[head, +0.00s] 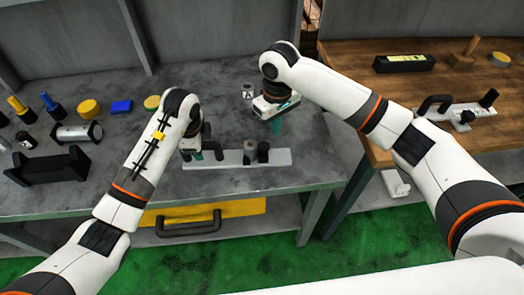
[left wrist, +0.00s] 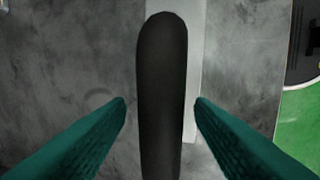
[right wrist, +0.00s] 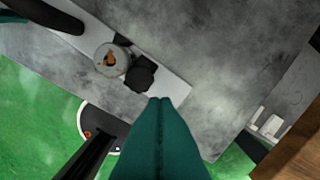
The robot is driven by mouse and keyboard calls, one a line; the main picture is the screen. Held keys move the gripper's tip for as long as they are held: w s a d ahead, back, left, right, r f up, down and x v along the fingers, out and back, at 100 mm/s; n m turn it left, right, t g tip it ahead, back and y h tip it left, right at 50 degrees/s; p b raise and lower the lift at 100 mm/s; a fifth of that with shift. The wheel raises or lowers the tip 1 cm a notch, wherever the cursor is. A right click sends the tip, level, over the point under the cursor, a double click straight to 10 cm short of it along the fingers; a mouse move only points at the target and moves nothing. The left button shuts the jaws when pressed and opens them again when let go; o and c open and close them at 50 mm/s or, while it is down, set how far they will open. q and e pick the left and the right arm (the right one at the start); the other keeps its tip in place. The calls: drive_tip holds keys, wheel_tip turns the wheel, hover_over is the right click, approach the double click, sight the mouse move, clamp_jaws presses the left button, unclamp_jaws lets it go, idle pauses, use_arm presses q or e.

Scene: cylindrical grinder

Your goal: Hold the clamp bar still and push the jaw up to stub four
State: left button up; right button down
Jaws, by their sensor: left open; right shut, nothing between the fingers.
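The clamp bar (head: 275,158) is a pale flat strip near the grey table's front edge. A black upright handle stands on its left part; it fills the middle of the left wrist view (left wrist: 162,90). My left gripper (left wrist: 160,101) is open with its fingers on either side of this handle, apart from it as seen. A grey cylinder (right wrist: 112,60) with a copper-coloured centre stands on the bar, with a black knob-like piece (right wrist: 140,75) beside it. I cannot tell which part is the jaw or stub four. My right gripper (right wrist: 160,100) is shut and empty, beyond the bar's right part.
A black cradle (head: 45,167), a silver roller (head: 77,133) and several coloured pieces lie on the left of the grey table. A wooden table (head: 365,60) at right holds a similar bar (head: 465,118). The grey tabletop behind the bar is mostly clear.

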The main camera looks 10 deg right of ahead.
use_arm(q)
wheel_tip(320, 180, up, 12)
drive_tip(key=s, duration=0.2)
drive_tip(key=shift+a+f, duration=0.15)
drive_tip(key=shift+s+f, duration=0.1)
drive_tip(key=shift+s, duration=0.1)
idle(0.3)
